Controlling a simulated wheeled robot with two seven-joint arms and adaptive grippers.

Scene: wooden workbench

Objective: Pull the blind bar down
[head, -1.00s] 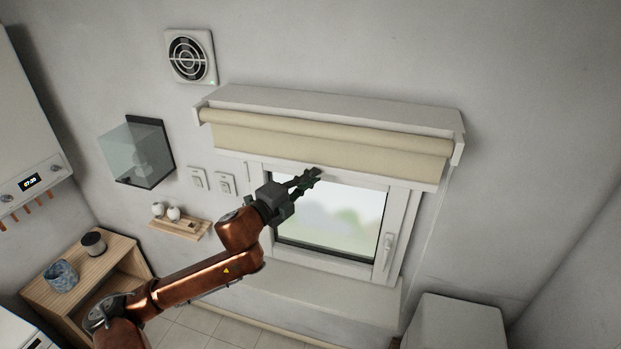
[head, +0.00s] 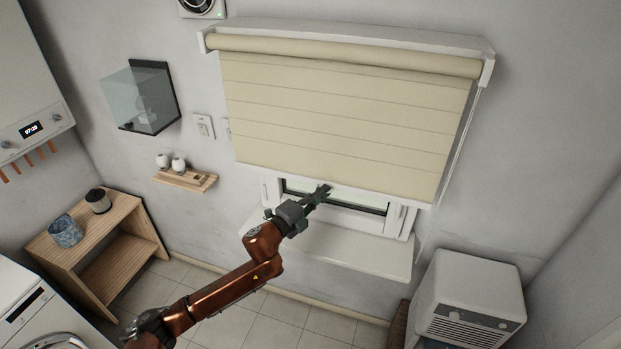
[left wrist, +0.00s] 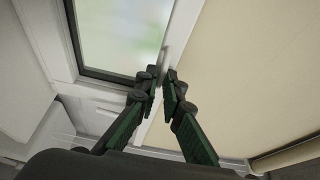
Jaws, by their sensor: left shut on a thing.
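The cream blind (head: 345,110) hangs over most of the window, with a thin white bar (head: 385,198) along its lower edge. My left gripper (head: 325,189) is shut on the bar near its middle. In the left wrist view, the bar (left wrist: 182,38) runs between the two dark fingers (left wrist: 164,84), with the blind cloth on the right and window glass on the left. The fingers hide part of the bar. My right gripper is not in view.
The lower window frame (head: 345,222) and the white sill (head: 350,252) stick out below the bar. A cord (head: 452,165) hangs at the right. A white appliance (head: 470,300) stands at lower right, and a wooden shelf unit (head: 105,235) at lower left.

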